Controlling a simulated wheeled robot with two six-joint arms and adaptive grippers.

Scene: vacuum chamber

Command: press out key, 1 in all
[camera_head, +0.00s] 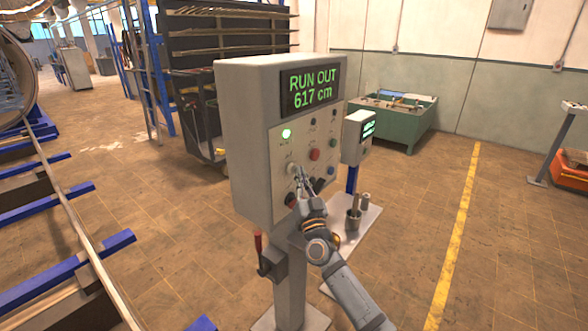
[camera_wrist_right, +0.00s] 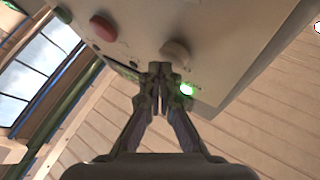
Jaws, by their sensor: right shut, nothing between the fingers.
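A grey control box (camera_head: 255,135) stands on a post in the middle of the head view. Its display (camera_head: 312,90) reads "RUN OUT 617 cm" in green. My left gripper is out of view.
A smaller box with a lit screen (camera_head: 359,137) stands behind at the right, above a grey shelf (camera_head: 365,222) holding a cup of tools. A red-handled lever (camera_head: 259,246) sits on the post's left.

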